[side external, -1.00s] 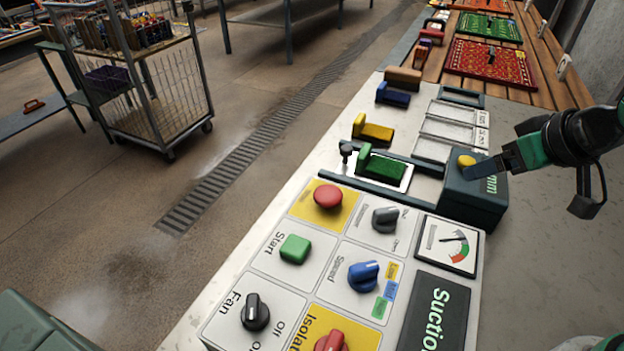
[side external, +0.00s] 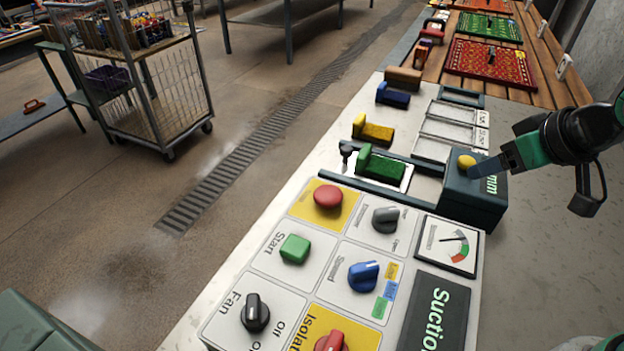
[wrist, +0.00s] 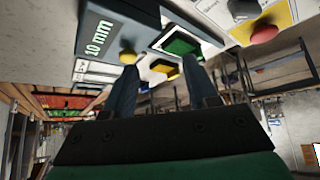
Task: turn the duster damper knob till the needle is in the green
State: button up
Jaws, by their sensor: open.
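A grey knob (side external: 385,219) sits on the white control panel, beside the gauge (side external: 448,246); I take it for the damper knob, though its label is too small to read. The gauge has a coloured arc with green and red parts. Its thin needle seems to point left, away from the green part. My gripper (side external: 482,170) is open and empty, above the dark box behind the panel, apart from the grey knob. In the wrist view my gripper (wrist: 162,78) has its two fingers spread. A grey knob (wrist: 243,9) shows at the top right there.
A dark box (side external: 470,205) marked "mm" with a yellow button (side external: 466,162) stands under my fingers. The panel also holds a red button (side external: 328,196), green button (side external: 295,249), blue knob (side external: 363,276) and black knob (side external: 255,312).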

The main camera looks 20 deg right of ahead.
jog(key=w+a+n+g, duration=0.35)
jog(key=a+n, duration=0.25)
jog(key=n, duration=0.2)
jog(key=n+g, duration=0.3)
jog(key=n, duration=0.4)
send_over(387, 210)
jog(key=shift+d+f, duration=0.15)
jog(key=shift+f, duration=0.4)
jog(key=shift+d+f, duration=0.15)
jog(key=shift+f, duration=0.35)
jog(key=shift+a+f+n+g, duration=0.2)
jog(key=shift+a+n+g, duration=0.05)
jog(key=shift+n, duration=0.05)
jog(key=shift+f, duration=2.8)
grip_shut()
